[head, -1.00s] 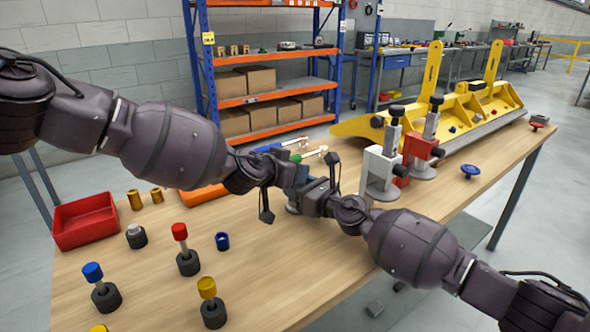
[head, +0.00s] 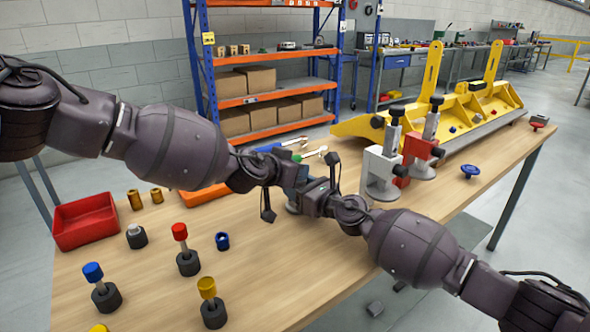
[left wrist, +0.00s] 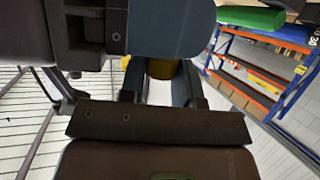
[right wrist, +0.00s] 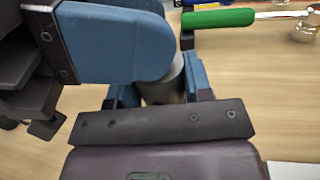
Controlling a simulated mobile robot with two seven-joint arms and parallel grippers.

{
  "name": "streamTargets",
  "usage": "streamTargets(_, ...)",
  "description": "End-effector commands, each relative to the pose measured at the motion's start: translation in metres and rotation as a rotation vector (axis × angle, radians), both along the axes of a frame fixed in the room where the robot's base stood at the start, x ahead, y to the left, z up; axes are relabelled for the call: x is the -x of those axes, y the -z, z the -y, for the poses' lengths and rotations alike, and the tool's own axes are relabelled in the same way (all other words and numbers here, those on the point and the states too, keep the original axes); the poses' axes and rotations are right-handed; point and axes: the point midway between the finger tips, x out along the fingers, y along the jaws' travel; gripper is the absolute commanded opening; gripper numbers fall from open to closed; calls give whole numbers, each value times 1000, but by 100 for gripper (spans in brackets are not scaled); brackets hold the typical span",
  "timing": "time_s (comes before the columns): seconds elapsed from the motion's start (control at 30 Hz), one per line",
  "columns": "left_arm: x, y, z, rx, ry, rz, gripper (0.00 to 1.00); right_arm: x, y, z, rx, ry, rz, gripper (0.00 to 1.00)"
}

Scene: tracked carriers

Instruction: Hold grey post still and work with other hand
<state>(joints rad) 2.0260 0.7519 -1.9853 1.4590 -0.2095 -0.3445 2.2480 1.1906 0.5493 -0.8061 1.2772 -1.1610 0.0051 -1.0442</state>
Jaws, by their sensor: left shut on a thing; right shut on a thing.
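My left gripper (head: 297,177) and my right gripper (head: 304,194) meet close together above the middle of the table. In the right wrist view my right gripper is shut on the grey post (right wrist: 165,86), a plain round grey piece. Part of its grey base (head: 292,209) shows below the grippers in the head view. In the left wrist view my left gripper is shut on a yellow-gold round piece (left wrist: 162,68). Most of it is hidden by the fingers. Whether it touches the post cannot be told, because the grippers cover that spot.
A red tray (head: 86,222), brass pieces (head: 135,200) and colour-capped studs (head: 187,252) stand at left. Green-handled (right wrist: 220,17) and blue-handled tools lie behind the grippers. A white clamp stand (head: 381,172) and a red one (head: 420,158) stand close at right.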

Motion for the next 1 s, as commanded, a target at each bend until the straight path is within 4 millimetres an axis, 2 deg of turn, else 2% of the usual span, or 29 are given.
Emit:
streamTargets(0.37,0,3,-1,4,172,-7,7,1,0,-1,2,-3,2,2)
streamTargets(1.0,-5,1,-2,2,643,2,7,1,0,-2,1,-4,1,2)
